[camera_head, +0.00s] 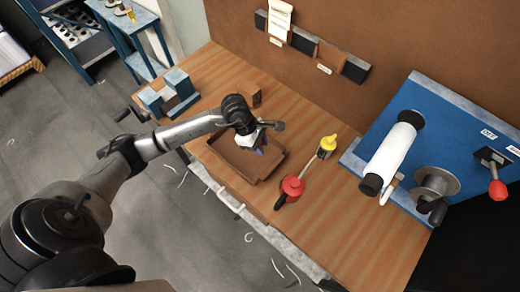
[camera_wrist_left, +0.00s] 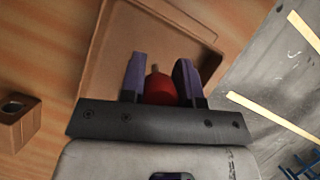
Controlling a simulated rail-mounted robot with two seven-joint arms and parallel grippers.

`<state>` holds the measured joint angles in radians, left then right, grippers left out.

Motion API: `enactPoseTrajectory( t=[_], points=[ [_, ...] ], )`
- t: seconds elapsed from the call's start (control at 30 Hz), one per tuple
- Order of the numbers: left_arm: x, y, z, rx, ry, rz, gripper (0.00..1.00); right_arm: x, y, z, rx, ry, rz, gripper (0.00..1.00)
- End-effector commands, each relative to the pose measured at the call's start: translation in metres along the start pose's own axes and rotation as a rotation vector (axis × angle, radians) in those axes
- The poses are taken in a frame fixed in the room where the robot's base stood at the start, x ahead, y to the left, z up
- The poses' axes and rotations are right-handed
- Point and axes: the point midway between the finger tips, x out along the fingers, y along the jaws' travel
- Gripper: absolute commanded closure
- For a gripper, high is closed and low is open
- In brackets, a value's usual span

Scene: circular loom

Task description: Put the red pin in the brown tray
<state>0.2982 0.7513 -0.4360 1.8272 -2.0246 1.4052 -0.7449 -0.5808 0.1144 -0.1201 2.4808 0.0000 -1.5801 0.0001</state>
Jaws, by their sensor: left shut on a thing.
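The brown tray (camera_head: 232,160) lies on the wooden bench near its front edge. My left gripper (camera_head: 262,147) is above the tray, and its jaws point down. In the left wrist view, the red pin (camera_wrist_left: 160,90) sits between the two purple fingers of the left gripper (camera_wrist_left: 160,78), which is shut on it. A thin grey tip shows at the pin's far end. The brown tray (camera_wrist_left: 115,55) lies behind the fingers in that view. The pin is hidden in the head view. My right gripper is not in view.
A blue-grey holder (camera_head: 168,95) is at the left; a blue machine with a white roll (camera_head: 392,155) is at the right.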

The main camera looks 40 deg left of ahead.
Motion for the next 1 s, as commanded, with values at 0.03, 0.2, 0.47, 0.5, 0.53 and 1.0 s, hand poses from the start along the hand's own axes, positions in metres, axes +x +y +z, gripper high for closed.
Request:
enactPoseTrajectory(
  t=[0.03, 0.2, 0.47, 0.5, 0.53, 1.0],
  points=[
    [0.004, -0.001, -0.001, -0.001, -0.001, -0.002, 0.98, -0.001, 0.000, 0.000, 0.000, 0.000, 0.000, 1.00],
    [0.022, -0.001, -0.010, -0.002, -0.001, -0.003, 0.98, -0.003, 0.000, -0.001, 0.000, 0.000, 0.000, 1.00],
    [0.034, -0.001, -0.016, 0.001, 0.000, 0.000, 0.98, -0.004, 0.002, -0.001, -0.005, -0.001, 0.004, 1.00],
    [0.034, -0.001, -0.016, 0.001, 0.000, 0.000, 0.98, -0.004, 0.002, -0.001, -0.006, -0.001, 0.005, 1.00],
    [0.034, -0.001, -0.016, 0.001, 0.000, 0.000, 0.98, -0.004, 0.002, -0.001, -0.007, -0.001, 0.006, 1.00],
    [0.037, -0.001, -0.017, 0.001, 0.001, 0.000, 0.45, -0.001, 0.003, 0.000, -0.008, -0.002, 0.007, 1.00]
  ],
)
